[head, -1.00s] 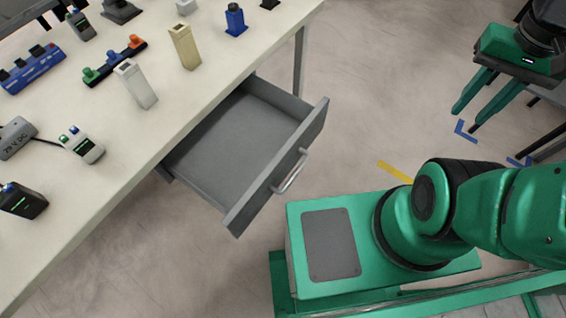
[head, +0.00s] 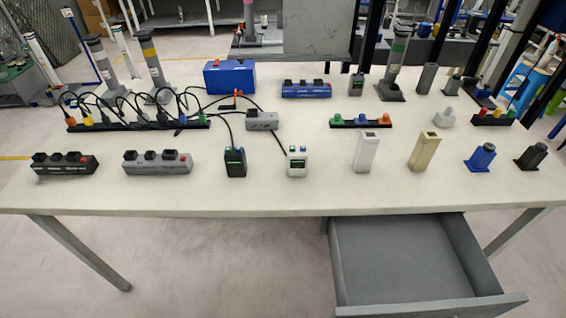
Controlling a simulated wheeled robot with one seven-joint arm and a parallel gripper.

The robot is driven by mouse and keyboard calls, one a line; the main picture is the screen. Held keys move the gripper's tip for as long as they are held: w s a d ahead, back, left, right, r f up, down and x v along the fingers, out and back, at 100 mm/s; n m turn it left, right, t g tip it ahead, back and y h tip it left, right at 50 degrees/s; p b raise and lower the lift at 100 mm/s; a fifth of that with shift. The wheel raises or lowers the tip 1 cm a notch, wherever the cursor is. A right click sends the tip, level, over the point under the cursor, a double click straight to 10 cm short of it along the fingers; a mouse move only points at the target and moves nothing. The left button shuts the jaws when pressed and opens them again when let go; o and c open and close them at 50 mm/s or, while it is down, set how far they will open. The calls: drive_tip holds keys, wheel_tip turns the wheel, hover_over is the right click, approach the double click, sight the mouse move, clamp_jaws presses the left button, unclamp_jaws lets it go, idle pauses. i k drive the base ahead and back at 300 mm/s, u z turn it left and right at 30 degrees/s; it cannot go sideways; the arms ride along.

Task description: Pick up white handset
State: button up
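Two white things stand near the front of the table (head: 250,200), and I cannot tell for sure which is the handset. One is a tall, plain upright white block (head: 366,152) with a small dark patch at its top, right of centre. The other is a shorter white device (head: 297,163) with a small dark screen and coloured knobs on top, to its left. Both are clear of other things at the front. My gripper is not in view.
A cream block (head: 424,152) stands right of the tall white one, and a black device (head: 235,163) left of the white device. Power strips and cables lie behind and to the left. An open grey drawer (head: 400,260) juts out below the front edge.

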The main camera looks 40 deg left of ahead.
sight(297, 160)
drive_tip(key=z, duration=0.35)
drive_tip(key=k, duration=0.5)
drive_tip(key=u, duration=0.75)
